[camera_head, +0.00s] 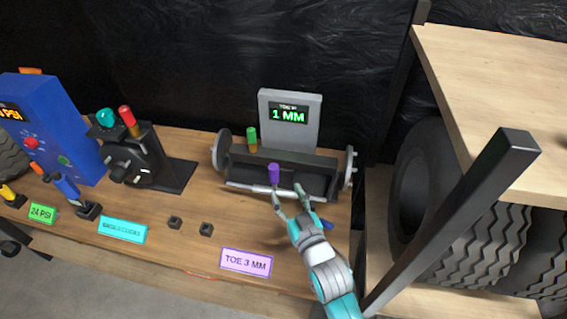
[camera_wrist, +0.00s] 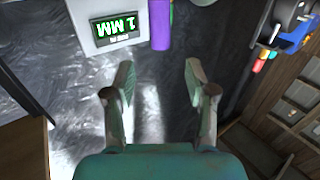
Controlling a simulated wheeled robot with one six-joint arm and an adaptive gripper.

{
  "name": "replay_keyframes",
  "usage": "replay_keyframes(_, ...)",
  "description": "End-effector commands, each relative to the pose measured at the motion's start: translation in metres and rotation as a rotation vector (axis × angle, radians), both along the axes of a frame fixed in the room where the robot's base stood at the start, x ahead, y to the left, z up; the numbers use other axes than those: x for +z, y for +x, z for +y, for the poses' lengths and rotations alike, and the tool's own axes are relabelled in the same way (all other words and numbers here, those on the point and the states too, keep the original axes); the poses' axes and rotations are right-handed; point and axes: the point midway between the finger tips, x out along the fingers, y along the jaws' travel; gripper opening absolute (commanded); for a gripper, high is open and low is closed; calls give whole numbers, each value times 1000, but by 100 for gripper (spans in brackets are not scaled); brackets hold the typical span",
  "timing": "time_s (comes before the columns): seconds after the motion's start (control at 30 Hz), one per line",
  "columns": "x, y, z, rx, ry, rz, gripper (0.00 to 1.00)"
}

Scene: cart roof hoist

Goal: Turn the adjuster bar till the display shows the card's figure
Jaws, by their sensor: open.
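The grey display (camera_head: 290,112) reads "1 MM" in green at the back of the toe rig; it also shows upside down in the wrist view (camera_wrist: 117,25). The purple card (camera_head: 246,262) at the table's front reads "TOE 3 MM". A silver adjuster bar (camera_head: 245,187) runs along the rig's front, and a purple grip (camera_head: 273,173) stands up near its middle. The purple grip is also at the top of the wrist view (camera_wrist: 160,25). My gripper (camera_head: 286,192) is open, its fingers apart near the purple grip. The wrist view shows nothing between the fingers (camera_wrist: 159,75); contact with the bar is unclear.
A green grip (camera_head: 252,138) stands at the rig's left. A blue handle (camera_head: 326,224) lies right of my gripper. A black device (camera_head: 140,160) and a blue gauge box (camera_head: 55,125) stand left. A shelf post (camera_head: 450,225) and tyres are at right.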

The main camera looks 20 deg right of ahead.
Motion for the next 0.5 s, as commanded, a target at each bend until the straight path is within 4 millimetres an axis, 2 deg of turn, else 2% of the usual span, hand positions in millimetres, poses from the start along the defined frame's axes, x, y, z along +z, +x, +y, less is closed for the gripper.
replay_keyframes(0.17, 1, 20, 0, 0, 0, -2, 56)
replay_keyframes(0.5, 1, 76, 0, 0, 0, -1, 56)
